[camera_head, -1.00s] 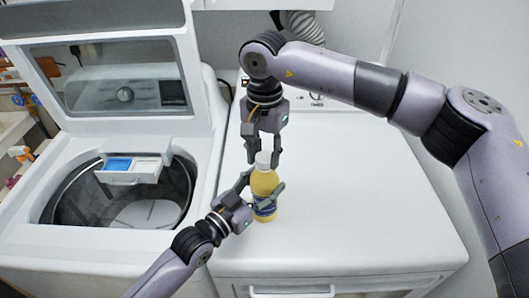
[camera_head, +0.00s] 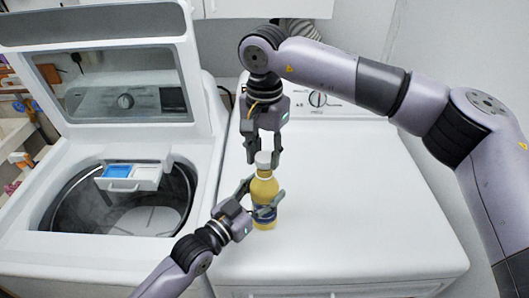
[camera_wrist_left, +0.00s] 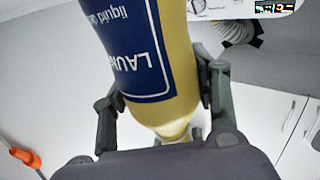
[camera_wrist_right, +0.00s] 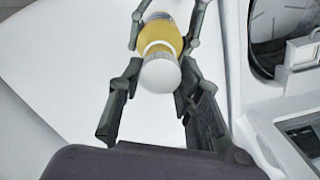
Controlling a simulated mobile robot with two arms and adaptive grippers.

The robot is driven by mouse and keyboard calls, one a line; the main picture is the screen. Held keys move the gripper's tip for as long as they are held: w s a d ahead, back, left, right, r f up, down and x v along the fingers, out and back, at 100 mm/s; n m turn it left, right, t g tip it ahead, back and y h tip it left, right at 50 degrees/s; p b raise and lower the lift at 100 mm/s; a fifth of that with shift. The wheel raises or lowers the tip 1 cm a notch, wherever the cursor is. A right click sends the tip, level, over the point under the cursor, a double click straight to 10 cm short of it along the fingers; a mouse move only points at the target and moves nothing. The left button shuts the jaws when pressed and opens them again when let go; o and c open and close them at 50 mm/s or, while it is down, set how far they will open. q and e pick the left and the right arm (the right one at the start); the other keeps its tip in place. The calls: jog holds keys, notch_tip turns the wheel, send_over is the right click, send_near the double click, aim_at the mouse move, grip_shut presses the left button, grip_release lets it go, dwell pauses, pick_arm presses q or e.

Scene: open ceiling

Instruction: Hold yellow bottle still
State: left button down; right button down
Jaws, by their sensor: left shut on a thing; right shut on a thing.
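The yellow bottle (camera_head: 264,190) stands upright on the white dryer top, with a blue label and a white cap (camera_head: 263,158). My left gripper (camera_head: 264,203) is shut on the bottle's body from the lower left. In the left wrist view the bottle (camera_wrist_left: 178,60) fills the space between the fingers, and its label text appears upside down. My right gripper (camera_head: 264,153) points down from above, its fingers shut on the cap. In the right wrist view the cap (camera_wrist_right: 160,74) sits between the fingertips, with the yellow body below it.
The dryer top (camera_head: 350,210) is clear around the bottle. To the left, the washer (camera_head: 60,255) stands with its lid up and its drawer (camera_head: 130,176) out, showing a blue compartment. The dryer's control panel (camera_head: 330,104) is behind my right gripper.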

aim_at(265, 157)
jog(key=shift+r, duration=2)
pick_arm(q)
jog(key=c, duration=0.5)
grip_release()
